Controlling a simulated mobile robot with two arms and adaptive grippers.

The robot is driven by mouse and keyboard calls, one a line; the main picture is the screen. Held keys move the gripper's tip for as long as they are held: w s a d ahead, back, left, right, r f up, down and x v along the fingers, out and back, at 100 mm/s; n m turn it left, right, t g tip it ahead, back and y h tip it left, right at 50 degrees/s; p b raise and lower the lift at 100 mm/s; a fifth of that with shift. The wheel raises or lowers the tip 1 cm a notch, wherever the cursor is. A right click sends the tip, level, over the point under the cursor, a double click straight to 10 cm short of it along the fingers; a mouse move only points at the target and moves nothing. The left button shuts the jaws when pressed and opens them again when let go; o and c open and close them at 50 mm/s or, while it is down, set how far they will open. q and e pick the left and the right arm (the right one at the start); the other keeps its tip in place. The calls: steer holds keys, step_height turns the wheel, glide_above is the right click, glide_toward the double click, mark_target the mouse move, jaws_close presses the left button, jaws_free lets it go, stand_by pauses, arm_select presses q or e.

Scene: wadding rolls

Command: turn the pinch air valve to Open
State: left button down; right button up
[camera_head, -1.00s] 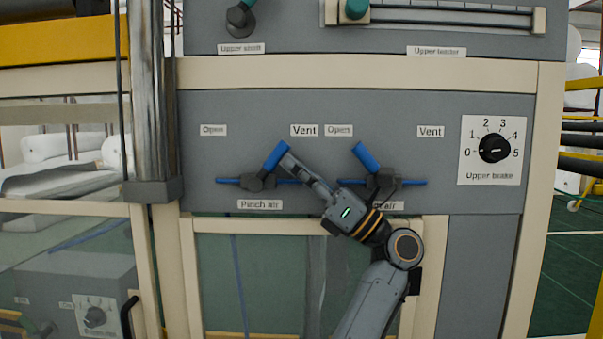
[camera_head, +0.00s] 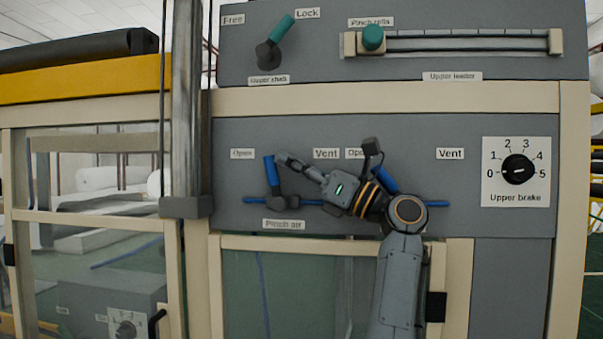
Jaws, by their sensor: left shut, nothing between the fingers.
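The pinch air valve (camera_head: 273,200) is on the grey panel above its "Pinch air" label (camera_head: 284,224). Its blue handle (camera_head: 269,169) stands nearly upright, leaning slightly left toward the "Open" label (camera_head: 242,154). The "Vent" label (camera_head: 326,153) is to its upper right. My left gripper (camera_head: 282,159) is shut and empty. Its tip is at the right side of the handle's upper end; I cannot tell whether they touch.
A second blue-handled valve (camera_head: 386,182) is partly hidden behind my left arm. The upper brake dial (camera_head: 518,170) is at the right. The green-handled upper shaft lever (camera_head: 282,28) and a slider with a green knob (camera_head: 373,37) are above.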

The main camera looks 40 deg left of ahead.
mark_target(272, 163)
arm_select(q)
steer(key=shift+s+a+r+b, duration=0.1)
steer(key=shift+s+a+b, duration=0.25)
steer(key=shift+s+a, duration=0.45)
steer(key=shift+a, duration=0.4)
steer(key=shift+s+a+b, duration=0.2)
steer(key=shift+a+b, duration=0.1)
steer(key=shift+b, duration=0.2)
arm_select(e)
steer(key=shift+d+f, duration=0.75)
steer(key=shift+f, duration=0.2)
arm_select(q)
steer(key=shift+s+a, duration=0.1)
steer(key=shift+a, duration=0.1)
arm_select(e)
steer(key=shift+f, duration=0.1)
steer(key=shift+a, duration=0.3)
